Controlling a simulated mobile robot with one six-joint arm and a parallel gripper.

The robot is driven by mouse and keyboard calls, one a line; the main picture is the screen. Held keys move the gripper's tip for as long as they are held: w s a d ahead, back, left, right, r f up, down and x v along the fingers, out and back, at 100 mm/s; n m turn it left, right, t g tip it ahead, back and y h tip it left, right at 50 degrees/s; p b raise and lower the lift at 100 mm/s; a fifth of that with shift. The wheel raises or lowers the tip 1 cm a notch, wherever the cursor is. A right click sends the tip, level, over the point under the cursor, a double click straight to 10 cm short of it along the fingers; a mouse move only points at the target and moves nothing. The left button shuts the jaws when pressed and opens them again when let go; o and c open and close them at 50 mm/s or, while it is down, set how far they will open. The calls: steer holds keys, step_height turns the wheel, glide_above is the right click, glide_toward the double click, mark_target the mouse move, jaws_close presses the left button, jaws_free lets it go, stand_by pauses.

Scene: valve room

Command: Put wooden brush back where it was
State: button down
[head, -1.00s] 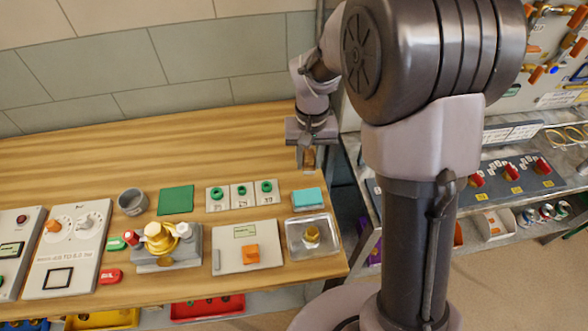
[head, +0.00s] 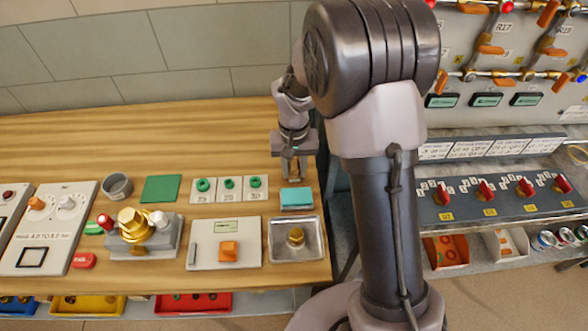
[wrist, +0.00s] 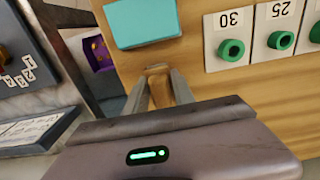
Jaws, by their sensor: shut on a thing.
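My gripper (head: 293,174) is over the right end of the wooden bench, just behind a teal block. In the wrist view, my gripper (wrist: 158,76) is shut on a small brown wooden piece (wrist: 157,86), which looks like the wooden brush. Only a short part of it shows between the fingers, and its bristles cannot be made out. I cannot tell whether it touches the bench top.
Numbered cards with green rings (head: 229,189) lie to the left. The bench (head: 170,150) is bare behind them. A control panel (head: 490,205) stands right, across a gap.

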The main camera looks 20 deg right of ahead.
steer(key=shift+f, duration=0.2)
steer(key=c, duration=1.1)
jaws_free()
steer(key=shift+o, duration=0.2)
step_height(320, 180, up, 12)
steer(key=p, duration=0.4)
steer(key=shift+r, duration=0.1)
step_height(320, 180, up, 5)
steer(key=t, duration=0.1)
glide_above(294, 164)
steer(key=s, duration=0.2)
steer(key=s+a+r+m+t+y, duration=0.1)
steer(key=s+a+r+t, duration=0.1)
steer(key=s+r, duration=0.7)
steer(key=s+a+m+t+y, duration=0.1)
steer(key=s+a+t, duration=0.1)
steer(key=s, duration=1)
steer(key=shift+r+t, duration=0.4)
steer(key=shift+r, duration=0.05)
